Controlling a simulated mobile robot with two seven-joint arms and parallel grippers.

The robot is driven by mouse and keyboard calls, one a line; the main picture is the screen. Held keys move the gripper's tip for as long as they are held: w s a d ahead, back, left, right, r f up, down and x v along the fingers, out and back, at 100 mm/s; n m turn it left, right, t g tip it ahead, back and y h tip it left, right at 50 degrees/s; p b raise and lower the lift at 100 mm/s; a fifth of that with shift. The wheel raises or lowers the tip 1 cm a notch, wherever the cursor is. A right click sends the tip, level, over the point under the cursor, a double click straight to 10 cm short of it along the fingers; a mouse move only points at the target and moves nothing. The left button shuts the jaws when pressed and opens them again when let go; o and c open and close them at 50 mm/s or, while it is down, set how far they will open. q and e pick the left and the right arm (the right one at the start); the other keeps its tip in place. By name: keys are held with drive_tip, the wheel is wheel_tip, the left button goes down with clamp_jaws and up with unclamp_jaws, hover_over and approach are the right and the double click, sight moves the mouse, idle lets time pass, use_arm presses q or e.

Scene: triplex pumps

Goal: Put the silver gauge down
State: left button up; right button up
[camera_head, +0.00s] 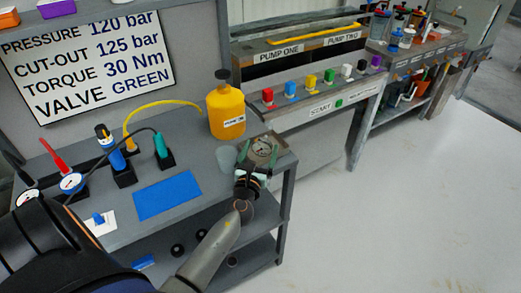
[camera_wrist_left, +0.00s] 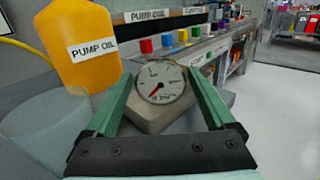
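The silver gauge (camera_head: 262,147) has a pale round dial with a red needle and a blocky light-coloured body. It is at the right front corner of the grey bench (camera_head: 205,165). My left gripper (camera_head: 259,157) has a green finger on each side of it. In the left wrist view the gauge (camera_wrist_left: 160,84) sits between the fingertips of my left gripper (camera_wrist_left: 160,75), which appear closed against its sides. Its dial faces the wrist camera. Whether its underside touches the bench is hidden. My right gripper is in neither view.
A yellow pump oil bottle (camera_head: 226,112) and a clear cup (camera_head: 227,158) stand close left of the gauge. A blue mat (camera_head: 167,198) lies bare on the bench. The button console (camera_head: 315,95) is behind.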

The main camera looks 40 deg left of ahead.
use_arm(q)
drive_tip(key=shift+s+d+f, duration=0.1)
drive_tip(key=shift+s+f, duration=0.05)
drive_tip(key=shift+f, duration=0.45)
drive_tip(key=shift+r, duration=0.2)
drive_tip(key=shift+r+p, duration=0.4)
drive_tip(key=shift+p, duration=0.3)
drive_tip(key=b+v, duration=0.1)
drive_tip(key=v, duration=1)
drive_tip(key=shift+s+r, duration=0.25)
drive_tip(key=shift+s, duration=0.05)
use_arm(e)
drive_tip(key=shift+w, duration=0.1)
use_arm(q)
drive_tip(key=shift+d, duration=0.15)
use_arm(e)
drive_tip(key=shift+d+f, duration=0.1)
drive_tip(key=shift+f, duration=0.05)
